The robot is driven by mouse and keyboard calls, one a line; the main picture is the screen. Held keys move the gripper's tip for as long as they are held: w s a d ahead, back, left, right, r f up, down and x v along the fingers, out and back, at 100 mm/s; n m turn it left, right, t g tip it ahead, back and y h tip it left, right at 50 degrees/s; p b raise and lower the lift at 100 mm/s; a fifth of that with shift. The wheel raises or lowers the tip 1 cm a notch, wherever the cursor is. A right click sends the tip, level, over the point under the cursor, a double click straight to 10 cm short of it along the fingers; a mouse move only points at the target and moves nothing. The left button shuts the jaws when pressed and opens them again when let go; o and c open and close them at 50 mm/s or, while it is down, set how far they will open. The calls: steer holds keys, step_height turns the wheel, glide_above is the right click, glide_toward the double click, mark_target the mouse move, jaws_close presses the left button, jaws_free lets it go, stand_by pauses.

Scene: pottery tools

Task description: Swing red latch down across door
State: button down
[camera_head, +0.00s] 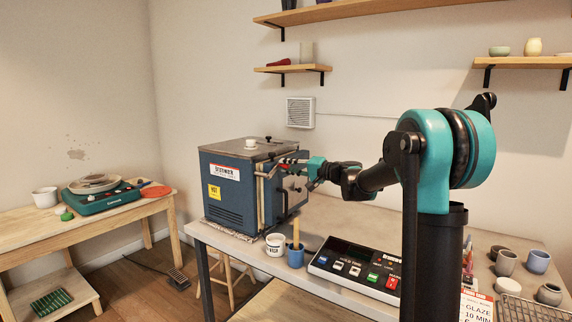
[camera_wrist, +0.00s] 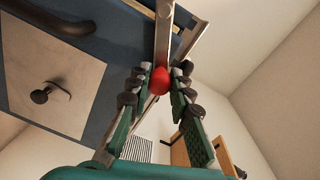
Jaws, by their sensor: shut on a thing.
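The blue kiln (camera_head: 232,188) stands on the table left of my arm, its door side (camera_head: 294,188) turned to the right. In the wrist view the kiln's blue face (camera_wrist: 115,45) fills the upper left, with a pale panel (camera_wrist: 50,80) and a dark knob. The latch is a metal bar (camera_wrist: 164,35) with a red knob (camera_wrist: 159,81) at its end. My gripper (camera_wrist: 160,78) is shut on the red knob, one finger on each side; it also shows beside the door in the head view (camera_head: 302,166). The bar's far end is cut off.
A white cup (camera_head: 275,245) and a blue cup with a brush (camera_head: 295,257) stand before the kiln. A control box (camera_head: 355,268) with buttons lies to their right. Several small pots stand at the far right. A wall shelf (camera_head: 293,68) hangs above.

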steer(key=f+m, duration=0.2)
steer(key=m, duration=0.1)
steer(key=shift+w+d, duration=0.2)
steer(key=shift+w, duration=0.1)
steer(key=shift+f+m, duration=0.5)
steer(key=shift+m, duration=0.5)
steer(key=shift+f, duration=0.1)
steer(key=c, duration=1.3)
jaws_free()
steer(key=shift+c, duration=0.2)
steer(key=v, duration=1.2)
steer(key=shift+w, duration=0.1)
